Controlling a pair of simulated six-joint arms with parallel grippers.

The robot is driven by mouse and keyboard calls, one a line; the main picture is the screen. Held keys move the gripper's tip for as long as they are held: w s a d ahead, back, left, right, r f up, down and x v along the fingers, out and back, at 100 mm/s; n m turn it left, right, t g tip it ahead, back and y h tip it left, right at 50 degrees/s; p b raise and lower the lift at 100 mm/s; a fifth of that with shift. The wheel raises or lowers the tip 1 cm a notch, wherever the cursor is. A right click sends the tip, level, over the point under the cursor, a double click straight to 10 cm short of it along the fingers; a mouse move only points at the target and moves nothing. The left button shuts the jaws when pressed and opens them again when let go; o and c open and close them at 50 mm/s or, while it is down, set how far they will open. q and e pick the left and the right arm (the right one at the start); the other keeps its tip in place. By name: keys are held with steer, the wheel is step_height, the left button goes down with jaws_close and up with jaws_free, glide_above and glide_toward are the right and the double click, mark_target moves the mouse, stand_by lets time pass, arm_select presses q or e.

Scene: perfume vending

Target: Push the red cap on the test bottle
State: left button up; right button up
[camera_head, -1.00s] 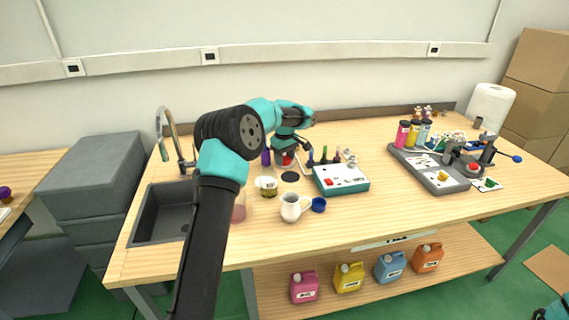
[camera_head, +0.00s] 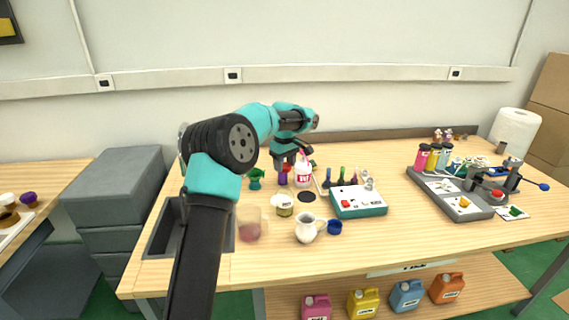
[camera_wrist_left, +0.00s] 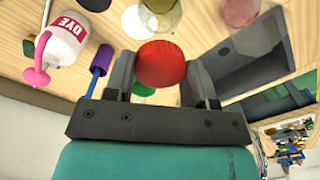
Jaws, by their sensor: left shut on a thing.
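The red cap (camera_wrist_left: 160,63) sits between the two fingers of my left gripper (camera_wrist_left: 160,78) in the left wrist view. The gripper is shut on it. The head view shows the gripper (camera_head: 287,163) over the back of the table, just left of the white DYE bottle (camera_head: 303,176). The cap is mostly hidden there. I cannot make out the test bottle's body under the cap, nor whether the cap touches one. My right gripper is in neither current view.
A yellow-filled jar (camera_head: 285,206), a pink-filled glass (camera_head: 249,225), a white pitcher (camera_head: 306,229) and a teal-sided box (camera_head: 359,202) are in front. The sink (camera_head: 163,226) is at left.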

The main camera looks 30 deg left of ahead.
arm_select(q)
steer(key=shift+f, duration=2.95)
steer(key=shift+f, duration=0.2)
steer(key=o, duration=1.3)
steer(key=shift+o, duration=0.2)
steer(key=shift+r, duration=0.1)
steer(key=shift+r, duration=3.45)
steer(key=shift+c, duration=0.3)
jaws_close()
